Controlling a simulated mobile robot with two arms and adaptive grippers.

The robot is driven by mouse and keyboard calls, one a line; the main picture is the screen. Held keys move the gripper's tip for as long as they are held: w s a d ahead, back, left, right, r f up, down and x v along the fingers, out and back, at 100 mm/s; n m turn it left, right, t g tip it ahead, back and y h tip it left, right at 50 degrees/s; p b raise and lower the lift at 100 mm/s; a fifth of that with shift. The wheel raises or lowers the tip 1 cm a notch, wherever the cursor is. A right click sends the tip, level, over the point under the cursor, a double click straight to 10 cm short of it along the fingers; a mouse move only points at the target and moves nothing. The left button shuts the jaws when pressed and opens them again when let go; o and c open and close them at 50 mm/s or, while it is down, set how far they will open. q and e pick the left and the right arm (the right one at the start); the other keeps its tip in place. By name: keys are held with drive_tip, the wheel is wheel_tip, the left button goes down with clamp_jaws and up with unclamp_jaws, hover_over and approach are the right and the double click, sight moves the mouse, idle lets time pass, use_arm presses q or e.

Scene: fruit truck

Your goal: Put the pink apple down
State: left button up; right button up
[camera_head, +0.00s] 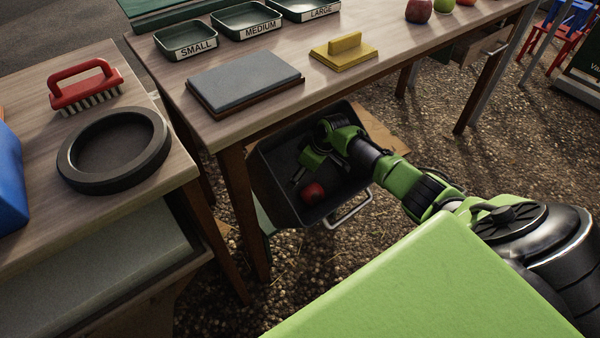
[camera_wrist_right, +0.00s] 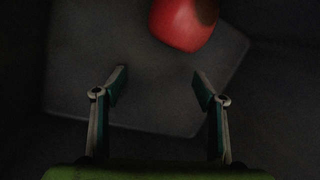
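A red-pink apple (camera_head: 313,193) lies in the dark bin (camera_head: 268,175) under the table. In the right wrist view the apple (camera_wrist_right: 184,22) shows at the top, with a dark patch on its right side. My right gripper (camera_head: 303,168) reaches down into the bin, just above and left of the apple. Its fingers (camera_wrist_right: 160,80) are spread apart with nothing between them, and the apple lies beyond the fingertips. The bin's floor is dim in the wrist view. My left gripper is not in view.
The table above the bin holds a grey board (camera_head: 245,82), a yellow block tool (camera_head: 345,52), trays labelled SMALL (camera_head: 186,42), MEDIUM (camera_head: 247,20) and LARGE, and several fruits. A left table (camera_head: 30,215) carries a red brush (camera_head: 86,85) and a black ring (camera_head: 114,148).

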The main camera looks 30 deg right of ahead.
drive_tip(key=shift+r, duration=0.1)
drive_tip(key=shift+r, duration=0.2)
drive_tip(key=shift+w+p+v, duration=0.2)
drive_tip(key=shift+p+v, duration=0.55)
drive_tip(key=shift+v, duration=0.2)
drive_tip(key=s, duration=0.1)
drive_tip(key=s+d+r+p, duration=0.1)
drive_tip(key=s+d, duration=0.1)
drive_tip(key=s, duration=0.1)
drive_tip(key=shift+s+r+p, duration=0.15)
drive_tip(key=shift+r+p, duration=0.15)
drive_tip(key=shift+r, duration=0.1)
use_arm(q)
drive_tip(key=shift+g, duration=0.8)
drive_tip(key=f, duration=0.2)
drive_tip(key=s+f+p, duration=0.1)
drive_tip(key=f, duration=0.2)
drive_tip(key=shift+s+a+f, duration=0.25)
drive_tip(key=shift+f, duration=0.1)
use_arm(e)
hover_over(337, 194)
drive_tip(key=shift+a+f, duration=0.1)
